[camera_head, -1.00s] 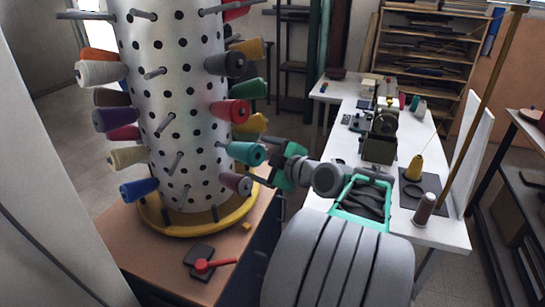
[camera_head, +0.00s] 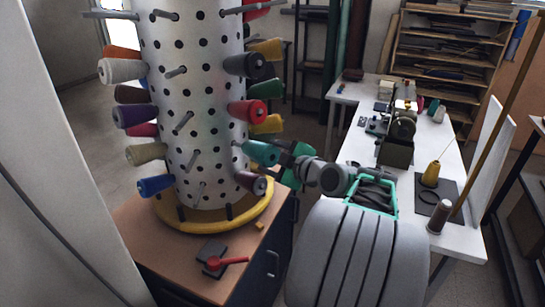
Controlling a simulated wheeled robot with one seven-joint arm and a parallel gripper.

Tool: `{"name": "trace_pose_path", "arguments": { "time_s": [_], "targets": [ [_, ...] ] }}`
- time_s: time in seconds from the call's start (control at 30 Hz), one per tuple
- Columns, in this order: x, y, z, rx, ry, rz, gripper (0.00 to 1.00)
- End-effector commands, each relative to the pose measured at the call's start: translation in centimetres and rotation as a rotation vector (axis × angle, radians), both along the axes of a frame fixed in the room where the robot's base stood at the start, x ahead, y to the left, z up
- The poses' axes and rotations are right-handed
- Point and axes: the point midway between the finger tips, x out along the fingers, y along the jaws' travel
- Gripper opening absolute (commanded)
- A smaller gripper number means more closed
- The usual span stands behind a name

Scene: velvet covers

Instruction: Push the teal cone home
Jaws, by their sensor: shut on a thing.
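The teal cone (camera_head: 260,152) is on a peg at the right side of the white perforated column (camera_head: 200,115). It points outward, its wide end to the right. My gripper (camera_head: 284,156), with green parts, is at that wide end and shut on the cone. Its fingertips are small and partly hidden. I cannot tell how far the cone sits on its peg.
A red cone (camera_head: 248,111) is just above and a dark purple cone (camera_head: 250,182) just below the teal one. A yellow ring (camera_head: 262,208) circles the column's base on a brown cabinet top (camera_head: 150,245). A white table (camera_head: 440,150) stands to the right.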

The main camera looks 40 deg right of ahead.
Motion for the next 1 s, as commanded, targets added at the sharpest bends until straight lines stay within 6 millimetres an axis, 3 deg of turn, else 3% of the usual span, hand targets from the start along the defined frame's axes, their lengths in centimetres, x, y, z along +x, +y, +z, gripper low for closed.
{"name": "trace_pose_path", "arguments": {
  "time_s": [0.27, 1.0],
  "targets": [
    [0.0, 0.1, 0.0, 0.0, 0.0, 0.001, 0.18],
    [2.9, 0.8, -0.9, 0.002, 0.003, 0.004, 0.18]
  ]
}}
